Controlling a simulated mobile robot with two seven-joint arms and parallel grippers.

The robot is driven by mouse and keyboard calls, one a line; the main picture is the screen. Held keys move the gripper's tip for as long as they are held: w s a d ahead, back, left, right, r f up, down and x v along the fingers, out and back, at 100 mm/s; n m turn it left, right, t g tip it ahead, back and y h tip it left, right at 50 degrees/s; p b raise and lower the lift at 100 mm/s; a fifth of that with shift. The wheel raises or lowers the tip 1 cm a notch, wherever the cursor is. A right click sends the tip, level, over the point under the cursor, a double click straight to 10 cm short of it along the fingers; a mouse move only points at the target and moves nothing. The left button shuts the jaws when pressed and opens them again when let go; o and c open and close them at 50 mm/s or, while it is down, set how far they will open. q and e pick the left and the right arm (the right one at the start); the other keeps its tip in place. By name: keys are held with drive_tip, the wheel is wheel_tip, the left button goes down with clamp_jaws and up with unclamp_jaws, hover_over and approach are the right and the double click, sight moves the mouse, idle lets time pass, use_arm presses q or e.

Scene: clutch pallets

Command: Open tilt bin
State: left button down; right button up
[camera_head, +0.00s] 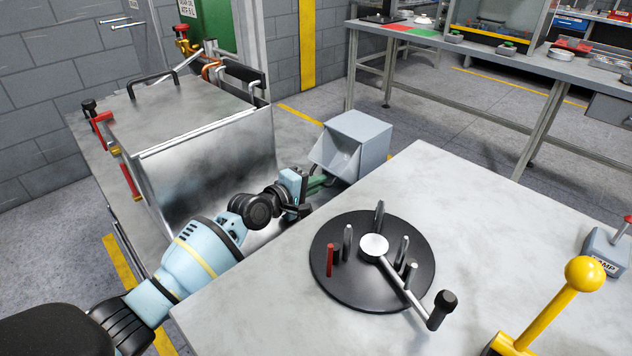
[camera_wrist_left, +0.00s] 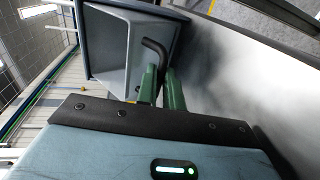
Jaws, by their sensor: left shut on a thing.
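The tilt bin (camera_head: 362,140) is a grey box beyond the far edge of the pale worktop, with a sloped front face. In the left wrist view the bin's grey hollow (camera_wrist_left: 122,48) faces the camera. A black bent handle (camera_wrist_left: 157,50) sits in front of the hollow. My left gripper (camera_head: 322,182) is beside the bin's lower front, its arm coming from the lower left. Its green fingers (camera_wrist_left: 162,86) are shut on the lower end of the handle. The exact contact in the head view is partly hidden. My right gripper is not in view.
A metal cabinet (camera_head: 210,160) with a shiny upright panel stands left of my left arm. A black disc (camera_head: 342,285) with pegs and a crank is on the worktop (camera_head: 470,220). A yellow ball lever (camera_head: 586,274) stands front right. The worktop's middle right is clear.

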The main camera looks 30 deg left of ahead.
use_arm(q)
drive_tip(key=shift+d+f, duration=0.1)
drive_tip(key=shift+f, duration=0.05)
drive_tip(key=c, duration=1.5)
unclamp_jaws()
drive_tip(key=shift+w+d+f, duration=0.1)
drive_tip(key=shift+w, duration=0.2)
drive_tip(key=shift+c, duration=0.2)
drive_tip(key=shift+s, duration=0.25)
drive_tip(key=p+v, duration=0.1)
drive_tip(key=v, duration=0.6)
drive_tip(key=shift+s+r, duration=0.2)
drive_tip(key=shift+a, duration=0.2)
